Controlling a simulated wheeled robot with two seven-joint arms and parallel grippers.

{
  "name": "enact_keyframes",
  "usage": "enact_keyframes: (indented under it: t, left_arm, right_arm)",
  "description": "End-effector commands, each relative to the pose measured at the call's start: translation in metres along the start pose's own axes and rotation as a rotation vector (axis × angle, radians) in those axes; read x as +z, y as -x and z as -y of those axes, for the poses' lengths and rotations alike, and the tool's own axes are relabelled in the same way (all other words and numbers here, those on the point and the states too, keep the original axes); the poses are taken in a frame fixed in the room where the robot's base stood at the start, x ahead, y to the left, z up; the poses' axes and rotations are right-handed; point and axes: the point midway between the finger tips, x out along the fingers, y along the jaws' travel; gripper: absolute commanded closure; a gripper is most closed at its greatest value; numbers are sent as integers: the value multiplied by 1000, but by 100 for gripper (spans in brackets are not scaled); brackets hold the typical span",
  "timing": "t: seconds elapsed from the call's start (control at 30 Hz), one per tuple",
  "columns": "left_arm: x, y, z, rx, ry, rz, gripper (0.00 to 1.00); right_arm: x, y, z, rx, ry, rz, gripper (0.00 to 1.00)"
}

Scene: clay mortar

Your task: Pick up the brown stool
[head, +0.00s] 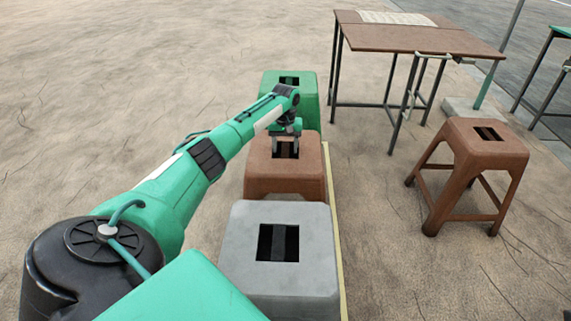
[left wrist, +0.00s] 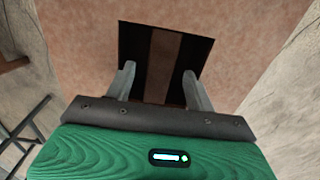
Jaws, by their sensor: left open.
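A brown stool (head: 285,180) stands between the green and grey stools in a row, with a dark square opening in its seat. My left gripper (head: 288,148) is directly above that opening, pointing down. In the left wrist view the brown seat (left wrist: 90,50) fills most of the picture. There the left gripper (left wrist: 157,75) is open, with its fingers apart on either side of the brown bar (left wrist: 162,60) that crosses the opening. I cannot tell whether the fingertips are inside the opening or just above it. My right gripper is not in view.
A grey stool (head: 238,265) stands in front and a green stool (head: 309,95) behind. A second brown stool (head: 487,150) stands apart at right. A brown folding table (head: 400,38) stands at back right. The floor at left is clear.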

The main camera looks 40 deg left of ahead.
Motion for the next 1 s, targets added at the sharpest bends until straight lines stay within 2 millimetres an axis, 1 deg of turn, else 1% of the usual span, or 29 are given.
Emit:
enact_keyframes:
  t: [0.03,0.23,0.37,0.6,0.63,0.67,0.7,0.77,0.8,0.9,1.0]
  left_arm:
    - [2,-12,0,-1,-2,0,45]
    - [4,-32,-1,-1,-1,0,45]
    - [4,-37,-1,0,-1,0,45]
    - [4,-37,-1,0,-1,0,45]
    - [4,-37,-1,0,-1,0,47]
    - [4,-37,-1,0,-1,0,53]
    - [4,-37,-1,-1,-1,0,61]
    - [4,-37,-1,0,-1,0,73]
    - [4,-37,-1,-1,-1,0,81]
    - [4,-37,-1,-1,-1,0,100]
    - [4,-37,-1,-1,-1,0,100]
  right_arm:
    - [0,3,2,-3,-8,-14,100]
    - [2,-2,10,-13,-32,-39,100]
    - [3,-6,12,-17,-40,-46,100]
    - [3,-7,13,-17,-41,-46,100]
    - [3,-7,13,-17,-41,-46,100]
    - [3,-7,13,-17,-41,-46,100]
    - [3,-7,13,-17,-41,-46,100]
    - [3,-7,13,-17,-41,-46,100]
    - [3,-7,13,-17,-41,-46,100]
    - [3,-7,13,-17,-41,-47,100]
    - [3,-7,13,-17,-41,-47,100]
